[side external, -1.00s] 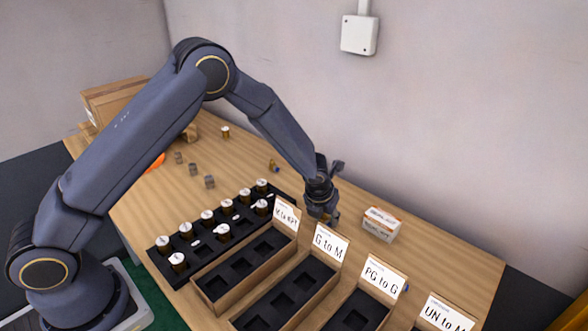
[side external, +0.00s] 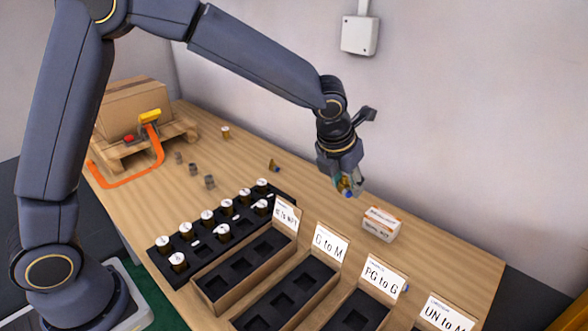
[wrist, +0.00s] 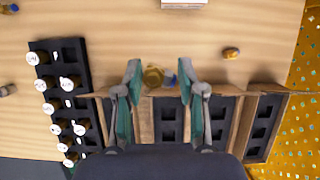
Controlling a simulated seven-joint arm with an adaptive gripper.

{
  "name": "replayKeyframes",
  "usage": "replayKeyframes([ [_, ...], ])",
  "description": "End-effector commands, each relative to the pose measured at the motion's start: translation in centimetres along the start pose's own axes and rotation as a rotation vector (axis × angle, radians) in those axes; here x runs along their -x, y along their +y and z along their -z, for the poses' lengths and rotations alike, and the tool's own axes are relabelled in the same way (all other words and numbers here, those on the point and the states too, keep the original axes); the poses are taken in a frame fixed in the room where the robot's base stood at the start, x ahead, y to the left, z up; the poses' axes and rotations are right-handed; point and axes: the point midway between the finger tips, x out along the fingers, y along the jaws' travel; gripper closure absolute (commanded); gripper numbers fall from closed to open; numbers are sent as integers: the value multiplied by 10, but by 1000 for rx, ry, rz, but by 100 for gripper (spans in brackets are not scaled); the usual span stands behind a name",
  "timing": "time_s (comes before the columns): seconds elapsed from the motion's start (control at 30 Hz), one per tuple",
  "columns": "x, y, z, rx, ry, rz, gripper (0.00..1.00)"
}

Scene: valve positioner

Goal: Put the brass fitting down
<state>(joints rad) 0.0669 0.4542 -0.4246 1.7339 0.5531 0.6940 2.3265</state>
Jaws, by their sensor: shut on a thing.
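My gripper (side external: 347,183) is shut on a brass fitting with a blue end and holds it in the air above the table, behind the open boxes. The held brass fitting (wrist: 153,77) shows between the fingertips in the wrist view, its blue part toward the right finger. The fingers partly cover it in the side view. A second brass and blue piece (side external: 273,166) lies on the table farther back. Another brass piece (wrist: 231,53) lies on the table in the wrist view, right of the gripper.
A black tray (side external: 160,254) holds several white-capped bottles. Open boxes with black inserts stand in front, with upright labels such as "G to M" (side external: 330,241). A small white-orange carton (side external: 381,224) stands to the right of my gripper. Bare table (side external: 240,150) lies behind the tray.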

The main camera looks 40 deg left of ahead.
Motion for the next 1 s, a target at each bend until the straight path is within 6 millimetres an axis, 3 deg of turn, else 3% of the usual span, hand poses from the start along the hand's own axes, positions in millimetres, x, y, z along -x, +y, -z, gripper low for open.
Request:
replayKeyframes([
  [0.13, -4, -12, -8, -23, 2, 8, 96],
  [0.43, -67, -36, -63, -23, 2, 7, 95],
  [0.6, -108, -43, -73, -22, 3, 6, 95],
  [0.9, -135, -47, -81, -22, 1, 6, 96],
  [1.0, -149, -47, -75, -24, 4, 4, 96],
])
